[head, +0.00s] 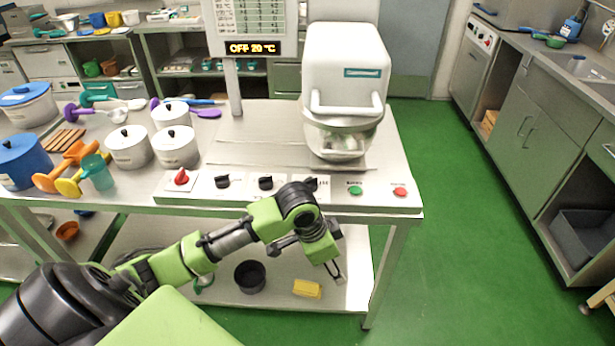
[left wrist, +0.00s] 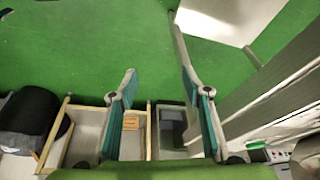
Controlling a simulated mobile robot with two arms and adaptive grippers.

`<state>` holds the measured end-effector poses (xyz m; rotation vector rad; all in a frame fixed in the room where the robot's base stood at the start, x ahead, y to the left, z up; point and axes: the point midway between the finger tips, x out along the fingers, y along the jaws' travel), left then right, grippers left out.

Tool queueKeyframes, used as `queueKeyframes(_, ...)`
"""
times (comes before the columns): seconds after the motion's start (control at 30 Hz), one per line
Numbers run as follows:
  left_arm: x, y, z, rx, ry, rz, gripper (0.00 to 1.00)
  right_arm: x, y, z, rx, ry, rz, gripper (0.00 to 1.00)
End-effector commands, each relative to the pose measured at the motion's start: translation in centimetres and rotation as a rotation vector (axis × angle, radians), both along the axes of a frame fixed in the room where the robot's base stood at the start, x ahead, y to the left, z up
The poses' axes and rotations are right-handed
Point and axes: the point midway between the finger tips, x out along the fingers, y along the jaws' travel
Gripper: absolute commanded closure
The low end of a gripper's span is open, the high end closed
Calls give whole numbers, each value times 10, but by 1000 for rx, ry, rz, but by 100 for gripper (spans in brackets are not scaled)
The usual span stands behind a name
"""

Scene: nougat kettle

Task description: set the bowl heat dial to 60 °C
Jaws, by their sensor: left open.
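The control panel (head: 290,190) runs along the table's front edge. It carries a red knob (head: 181,177), a black dial (head: 222,181), a second black dial (head: 265,182) and a third black dial (head: 311,184) close behind my left arm. Their labels are too small to read, so I cannot tell which is the bowl heat dial. The display (head: 253,48) reads OFF 20 °C. My left gripper (head: 336,273) is open and empty, in front of and below the panel, apart from the dials. The left wrist view shows its two fingers (left wrist: 152,75) spread over green floor.
A green button (head: 355,190) and a red button (head: 400,191) sit right of the dials. The white kettle machine (head: 345,75) stands behind. White pots (head: 130,148) and utensils crowd the table's left. The lower shelf holds a yellow block (head: 307,289) and a dark pot (head: 250,276).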

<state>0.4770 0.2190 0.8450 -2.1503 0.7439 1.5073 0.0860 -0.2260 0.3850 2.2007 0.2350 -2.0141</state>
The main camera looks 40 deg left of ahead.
Motion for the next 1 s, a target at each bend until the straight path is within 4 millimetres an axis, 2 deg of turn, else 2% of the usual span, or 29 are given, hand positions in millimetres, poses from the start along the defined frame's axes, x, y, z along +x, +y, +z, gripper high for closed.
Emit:
queueKeyframes(0.03, 17, 18, 15, 21, -6, -2, 56, 0, -3, 0, -3, -1, 0, 60)
queueKeyframes(0.1, 34, 41, 36, 35, -1, 1, 56, 0, -5, 1, -6, 0, -1, 60)
queueKeyframes(0.17, 49, 64, 59, 41, 2, 13, 56, 1, -8, 1, -9, -1, -1, 60)
queueKeyframes(0.3, 73, 115, 117, 34, 2, 65, 56, 1, -12, 1, -14, -2, -3, 60)
queueKeyframes(0.4, 81, 146, 156, 12, -6, 111, 56, 3, -13, 2, -14, -3, -3, 60)
queueKeyframes(0.5, 85, 169, 187, -16, -16, 150, 56, 3, -13, 2, -14, -4, -3, 60)
queueKeyframes(0.6, 85, 183, 207, -38, -24, 175, 56, 4, -13, 2, -14, -4, -3, 60)
queueKeyframes(0.7, 86, 188, 215, -50, -28, 186, 56, 3, -12, 2, -14, -4, -3, 60)
queueKeyframes(0.77, 87, 188, 213, -54, -26, 188, 56, 3, -12, 3, -14, -4, -3, 60)
queueKeyframes(0.87, 90, 186, 202, -54, -26, 189, 56, 3, -12, 5, -14, -4, -3, 60)
queueKeyframes(1.0, 99, 180, 177, -55, -24, 187, 56, 4, -12, 9, -13, -4, -2, 60)
